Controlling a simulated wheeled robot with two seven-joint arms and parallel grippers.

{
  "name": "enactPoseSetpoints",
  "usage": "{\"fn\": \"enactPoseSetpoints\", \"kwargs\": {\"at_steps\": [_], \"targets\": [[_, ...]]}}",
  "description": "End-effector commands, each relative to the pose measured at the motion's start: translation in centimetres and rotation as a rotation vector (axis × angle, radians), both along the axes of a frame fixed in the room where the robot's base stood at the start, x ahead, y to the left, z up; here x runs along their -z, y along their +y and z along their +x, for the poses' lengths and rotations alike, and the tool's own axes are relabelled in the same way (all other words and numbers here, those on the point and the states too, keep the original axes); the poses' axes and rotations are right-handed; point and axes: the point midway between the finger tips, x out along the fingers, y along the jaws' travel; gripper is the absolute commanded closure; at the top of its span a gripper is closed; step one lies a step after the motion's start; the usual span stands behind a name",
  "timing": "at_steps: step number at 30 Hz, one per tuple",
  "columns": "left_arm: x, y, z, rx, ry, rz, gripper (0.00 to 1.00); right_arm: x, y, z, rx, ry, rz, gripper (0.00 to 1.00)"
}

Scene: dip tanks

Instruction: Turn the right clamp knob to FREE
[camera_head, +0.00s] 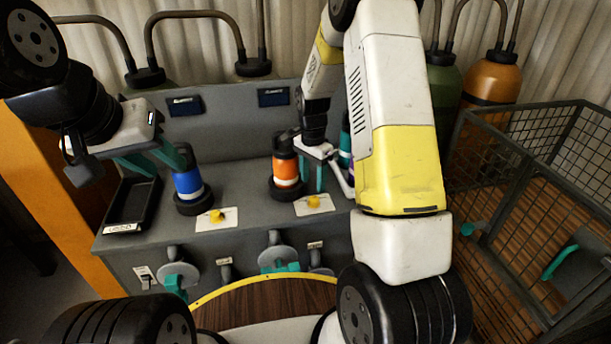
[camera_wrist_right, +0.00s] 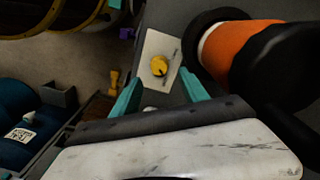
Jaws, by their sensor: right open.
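The right clamp knob (camera_head: 314,202) is yellow and sits on a white plate in front of the orange-and-black cylinder (camera_head: 285,167). The knob (camera_wrist_right: 159,65) also shows in the right wrist view, beyond and between the fingertips, with a dark mark on it. Any lettering on its plate is too small to read. My right gripper (camera_head: 315,186) is open, with its teal fingers (camera_wrist_right: 160,92) apart and nothing between them, close above the knob's plate. My left gripper (camera_head: 168,168) has its teal fingers spread near the blue cylinder (camera_head: 187,186) and holds nothing.
A second yellow knob (camera_head: 217,216) sits on a white plate to the left. A black tray (camera_head: 127,222) lies at the bench's left end. A wire cage (camera_head: 478,230) stands to the right. Levers hang on the bench front.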

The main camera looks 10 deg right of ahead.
Motion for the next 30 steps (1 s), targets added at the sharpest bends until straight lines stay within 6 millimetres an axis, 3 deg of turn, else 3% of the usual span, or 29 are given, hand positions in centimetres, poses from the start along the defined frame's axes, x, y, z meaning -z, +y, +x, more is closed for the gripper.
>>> {"fn": "enactPoseSetpoints", "kwargs": {"at_steps": [12,23,24,30], "targets": [[0.0,0.0,0.0,0.000,0.000,0.000,0.64,6.2,-0.1,-0.3,-0.002,0.003,0.002,0.48],[0.0,0.0,0.0,0.000,0.000,0.000,0.64,6.9,-0.1,-0.2,-0.002,0.000,0.001,0.48],[0.0,0.0,0.0,0.000,0.000,0.000,0.64,6.9,-0.1,-0.2,-0.002,0.000,0.001,0.50],[0.0,0.0,0.0,0.000,0.000,0.000,0.64,6.9,-0.1,-0.3,-0.002,0.001,0.001,0.89]]}}
